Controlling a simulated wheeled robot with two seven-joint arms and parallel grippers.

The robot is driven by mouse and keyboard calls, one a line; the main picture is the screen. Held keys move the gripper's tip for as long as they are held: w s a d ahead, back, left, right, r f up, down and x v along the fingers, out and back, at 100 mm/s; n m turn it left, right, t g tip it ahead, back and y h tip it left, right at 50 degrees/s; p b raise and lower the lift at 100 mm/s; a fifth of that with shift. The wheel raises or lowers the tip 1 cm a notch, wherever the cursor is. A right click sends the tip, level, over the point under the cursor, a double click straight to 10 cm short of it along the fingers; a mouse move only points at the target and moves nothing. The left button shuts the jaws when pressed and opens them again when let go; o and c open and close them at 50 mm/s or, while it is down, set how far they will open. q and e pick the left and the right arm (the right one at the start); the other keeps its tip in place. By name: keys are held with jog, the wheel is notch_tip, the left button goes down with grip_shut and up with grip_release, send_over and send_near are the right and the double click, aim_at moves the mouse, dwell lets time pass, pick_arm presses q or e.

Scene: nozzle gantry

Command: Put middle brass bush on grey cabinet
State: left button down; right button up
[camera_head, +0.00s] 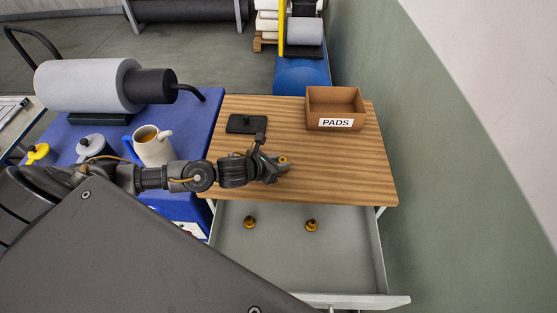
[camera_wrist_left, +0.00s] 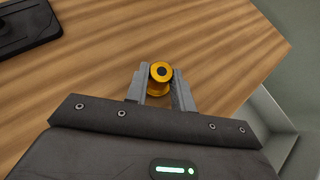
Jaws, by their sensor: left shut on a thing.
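My left gripper (camera_head: 276,165) is over the wooden top of the cabinet (camera_head: 350,170), shut on a brass bush (camera_head: 283,160). In the left wrist view the brass bush (camera_wrist_left: 160,73) sits between the fingertips of the left gripper (camera_wrist_left: 158,85), its dark hole facing the camera. I cannot tell whether it touches the wood. Two more brass bushes, one at left (camera_head: 249,222) and one at right (camera_head: 311,225), stand apart in the open grey drawer (camera_head: 280,265) below the top. My right gripper is not in view.
A cardboard box labelled PADS (camera_head: 335,110) stands at the top's back right. A black plate with a knob (camera_head: 248,124) lies at the back left. A blue-topped table (camera_head: 195,110) at left holds a mug (camera_head: 153,147) and a large roller (camera_head: 90,85). The front right of the wood is clear.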

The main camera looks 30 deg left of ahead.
pick_arm(q)
jog(key=shift+f, duration=0.25)
jog(key=c, duration=1.2)
grip_release()
jog(key=shift+r, duration=0.1)
jog(key=shift+r, duration=0.15)
jog(key=b+v, duration=0.3)
jog(key=v, duration=0.9)
jog(key=shift+b, duration=0.4)
